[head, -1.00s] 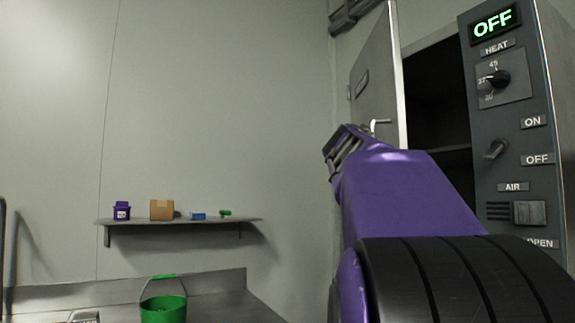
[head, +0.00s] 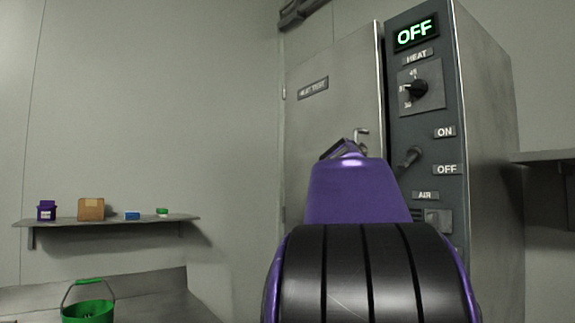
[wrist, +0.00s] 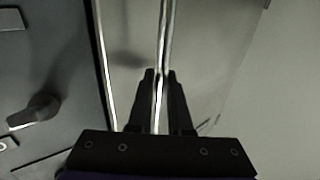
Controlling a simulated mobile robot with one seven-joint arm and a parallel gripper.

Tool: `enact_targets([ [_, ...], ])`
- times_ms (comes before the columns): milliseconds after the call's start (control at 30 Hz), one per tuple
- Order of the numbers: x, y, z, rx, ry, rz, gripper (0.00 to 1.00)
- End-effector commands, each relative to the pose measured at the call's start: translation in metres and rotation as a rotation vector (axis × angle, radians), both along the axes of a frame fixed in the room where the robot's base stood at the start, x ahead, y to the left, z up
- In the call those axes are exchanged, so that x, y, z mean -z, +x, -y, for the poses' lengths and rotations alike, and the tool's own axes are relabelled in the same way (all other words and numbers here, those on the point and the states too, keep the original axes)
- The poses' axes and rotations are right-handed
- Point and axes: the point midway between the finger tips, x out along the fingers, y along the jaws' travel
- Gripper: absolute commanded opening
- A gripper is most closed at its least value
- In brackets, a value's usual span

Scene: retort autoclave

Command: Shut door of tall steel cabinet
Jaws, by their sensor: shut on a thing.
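The tall steel cabinet's door (head: 330,110) stands almost flush with its frame in the head view. A narrow dark line runs down its right edge beside the control panel (head: 425,110); I cannot tell if the door is fully closed. The bright metal door handle (head: 361,132) shows just above my gripper (head: 345,149), most of which is hidden behind my purple arm. In the wrist view my gripper (wrist: 160,76) is shut on the upright bar of the handle (wrist: 166,30), with the door face (wrist: 215,55) behind it.
The control panel reads OFF and has a protruding dial (head: 417,89) and a lever (head: 408,160) close to the right of my arm. A wall shelf (head: 105,222) with small items and a green bucket (head: 88,311) are at the left. Another shelf (head: 545,156) is at the right.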

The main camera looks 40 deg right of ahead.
Motion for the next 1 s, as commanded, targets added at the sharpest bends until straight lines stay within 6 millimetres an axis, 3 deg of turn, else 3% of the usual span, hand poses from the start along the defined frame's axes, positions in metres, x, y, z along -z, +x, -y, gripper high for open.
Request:
enact_targets([
  [300,0.000,-0.003,0.020,0.001,0.002,0.000,0.00],
  [800,-0.001,-0.005,0.024,0.003,-0.003,0.002,0.00],
  [833,-0.001,-0.005,0.024,0.004,-0.003,0.002,0.22],
  [967,-0.001,-0.005,0.024,0.003,-0.002,0.001,0.46],
  [1000,-0.001,-0.004,0.024,0.003,-0.002,0.001,0.47],
])
